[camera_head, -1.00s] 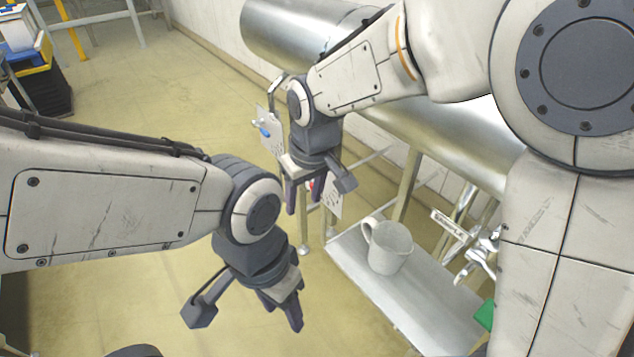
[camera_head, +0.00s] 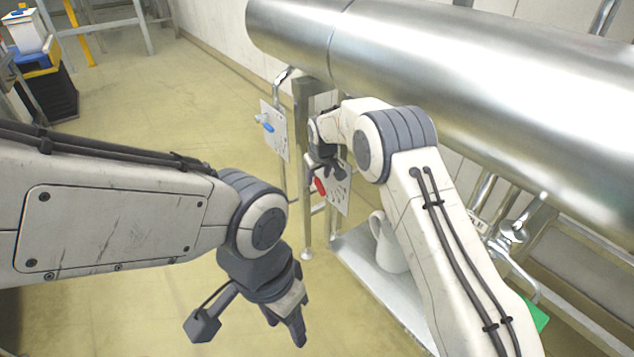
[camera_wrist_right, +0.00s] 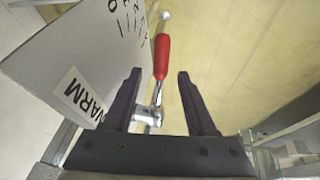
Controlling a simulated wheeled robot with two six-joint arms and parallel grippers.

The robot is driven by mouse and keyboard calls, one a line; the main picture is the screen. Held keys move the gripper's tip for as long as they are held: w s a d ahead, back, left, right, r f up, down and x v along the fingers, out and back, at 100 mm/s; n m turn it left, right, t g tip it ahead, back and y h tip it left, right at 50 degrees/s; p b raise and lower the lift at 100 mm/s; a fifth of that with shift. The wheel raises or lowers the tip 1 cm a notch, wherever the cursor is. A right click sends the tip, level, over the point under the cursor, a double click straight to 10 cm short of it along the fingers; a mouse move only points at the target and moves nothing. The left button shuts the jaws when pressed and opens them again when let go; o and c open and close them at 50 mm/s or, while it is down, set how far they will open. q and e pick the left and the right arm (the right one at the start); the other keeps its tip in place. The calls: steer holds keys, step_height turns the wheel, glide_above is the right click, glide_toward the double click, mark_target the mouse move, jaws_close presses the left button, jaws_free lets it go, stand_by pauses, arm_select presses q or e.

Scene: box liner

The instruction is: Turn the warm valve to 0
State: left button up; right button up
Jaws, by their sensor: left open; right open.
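The warm valve's red handle (camera_head: 319,186) shows beside its white dial plate (camera_head: 340,190) in the head view. In the right wrist view, the red handle (camera_wrist_right: 162,57) stands ahead of and between the open fingers of my right gripper (camera_wrist_right: 158,100). The white plate (camera_wrist_right: 75,60) there carries dial marks and a "WARM" label (camera_wrist_right: 82,97). The fingers do not appear closed on the handle. In the head view my right gripper (camera_head: 328,172) is small and partly dark against the plate. My left gripper (camera_head: 290,312) is open and empty over the floor.
A second plate (camera_head: 274,132) with a blue handle (camera_head: 264,122) stands left of the warm valve. A large metal pipe (camera_head: 450,75) runs above. A white mug (camera_head: 388,243) stands on a shelf (camera_head: 362,262), partly behind my right arm. The left floor is open.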

mark_target(318, 179)
steer(key=shift+x, duration=1.95)
jaws_close()
